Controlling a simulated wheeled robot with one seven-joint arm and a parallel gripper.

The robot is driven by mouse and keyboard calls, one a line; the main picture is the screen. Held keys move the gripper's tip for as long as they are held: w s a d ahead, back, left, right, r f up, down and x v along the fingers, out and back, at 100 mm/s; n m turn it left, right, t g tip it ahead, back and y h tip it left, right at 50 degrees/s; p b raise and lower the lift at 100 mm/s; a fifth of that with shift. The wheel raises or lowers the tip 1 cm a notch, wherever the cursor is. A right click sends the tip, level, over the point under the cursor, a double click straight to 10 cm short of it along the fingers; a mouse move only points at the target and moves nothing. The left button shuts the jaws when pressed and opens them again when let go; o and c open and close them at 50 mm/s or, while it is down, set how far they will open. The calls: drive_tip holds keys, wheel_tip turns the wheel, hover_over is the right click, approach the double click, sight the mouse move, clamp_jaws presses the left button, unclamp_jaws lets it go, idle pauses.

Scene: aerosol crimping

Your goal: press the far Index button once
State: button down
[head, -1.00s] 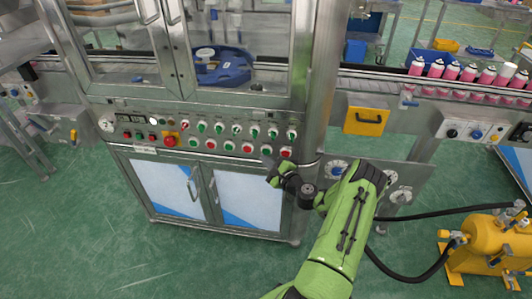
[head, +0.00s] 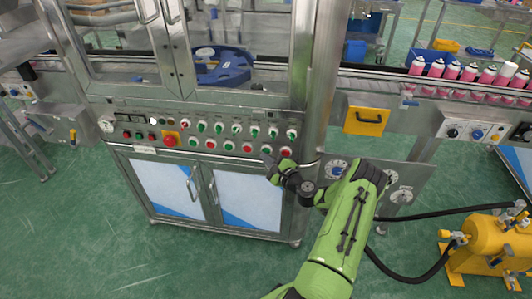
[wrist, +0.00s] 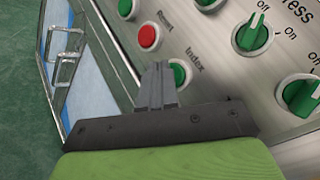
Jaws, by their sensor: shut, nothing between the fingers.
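The Index button is a green round button (wrist: 180,74) beside the printed word "Index" in the wrist view. The closed grey fingers of my gripper (wrist: 159,68) cover its left part. Their tips are right at the button, but I cannot tell whether they touch it. In the head view my gripper (head: 268,160) is at the lower row of the control panel, towards its right end, and hides part of that row. Only one Index label is readable, so I cannot confirm from it which Index button is the far one.
A red button (wrist: 148,37) by the "Reset" label lies close to the fingertips. Green selector knobs (wrist: 252,33) stick out to the right. A red emergency stop (head: 170,141) sits on the panel's left. Cabinet doors (head: 245,198) with handles are below the panel.

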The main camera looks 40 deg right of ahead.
drive_tip(key=shift+w+d, duration=0.25)
drive_tip(key=shift+d, duration=0.05)
idle(0.4)
idle(0.3)
drive_tip(key=shift+s+a, duration=0.5)
drive_tip(key=shift+a, duration=0.15)
drive_tip(key=s+a, duration=0.1)
drive_tip(key=a, duration=0.1)
drive_tip(key=s+a+p, duration=0.1)
drive_tip(key=s+a, duration=0.1)
idle(1.0)
